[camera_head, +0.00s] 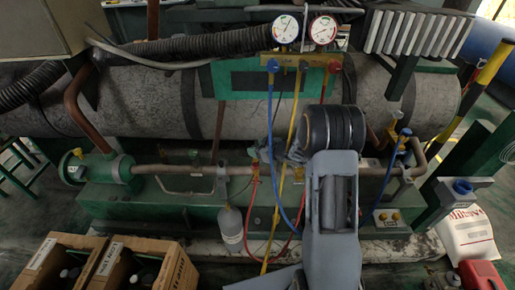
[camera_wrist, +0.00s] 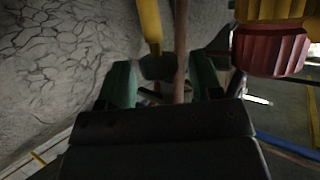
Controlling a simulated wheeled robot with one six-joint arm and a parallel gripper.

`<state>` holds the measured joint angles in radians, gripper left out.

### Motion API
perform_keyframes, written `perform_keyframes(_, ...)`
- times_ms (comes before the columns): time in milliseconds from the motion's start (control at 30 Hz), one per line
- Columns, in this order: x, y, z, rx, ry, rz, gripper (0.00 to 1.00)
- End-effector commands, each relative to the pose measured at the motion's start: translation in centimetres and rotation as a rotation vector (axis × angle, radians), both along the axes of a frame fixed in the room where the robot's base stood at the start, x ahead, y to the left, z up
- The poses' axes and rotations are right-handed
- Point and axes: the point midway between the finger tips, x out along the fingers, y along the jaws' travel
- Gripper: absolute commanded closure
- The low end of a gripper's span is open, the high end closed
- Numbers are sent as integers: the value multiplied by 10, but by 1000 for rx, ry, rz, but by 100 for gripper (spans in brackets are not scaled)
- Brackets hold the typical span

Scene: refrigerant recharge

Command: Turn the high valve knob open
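In the wrist view a ribbed red knob (camera_wrist: 270,52) with a yellow part above it is at the upper right, outside my gripper. In the head view the gauge manifold has a red knob (camera_head: 334,66) on its right and a blue knob (camera_head: 272,65) on its left. I cannot tell for certain whether the red knob is the same in both views. My gripper (camera_wrist: 160,88) is open, its two green-tipped fingers apart. A brown pipe (camera_wrist: 181,45) and a yellow strip (camera_wrist: 151,25) show between and beyond the fingers; nothing appears clamped. In the head view my arm largely hides the gripper.
Two round gauges (camera_head: 304,29) top the manifold. Blue (camera_head: 269,120), yellow and red hoses hang below it, close to my arm. A large grey tank (camera_head: 140,100) lies behind. Open cardboard boxes (camera_head: 105,262) stand at the lower left, a white bag (camera_head: 468,238) at the right.

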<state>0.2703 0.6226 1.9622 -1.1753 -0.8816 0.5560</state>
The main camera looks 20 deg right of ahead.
Motion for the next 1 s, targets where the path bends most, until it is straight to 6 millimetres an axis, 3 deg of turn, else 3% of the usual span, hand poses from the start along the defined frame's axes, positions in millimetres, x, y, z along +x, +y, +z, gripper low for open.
perform_keyframes(500, 0, 0, 0, 0, 0, 0, 88)
perform_keyframes(767, 0, -1, 3, 0, 1, 42, 88)
perform_keyframes(1000, 2, -3, 6, 0, 2, 201, 88)
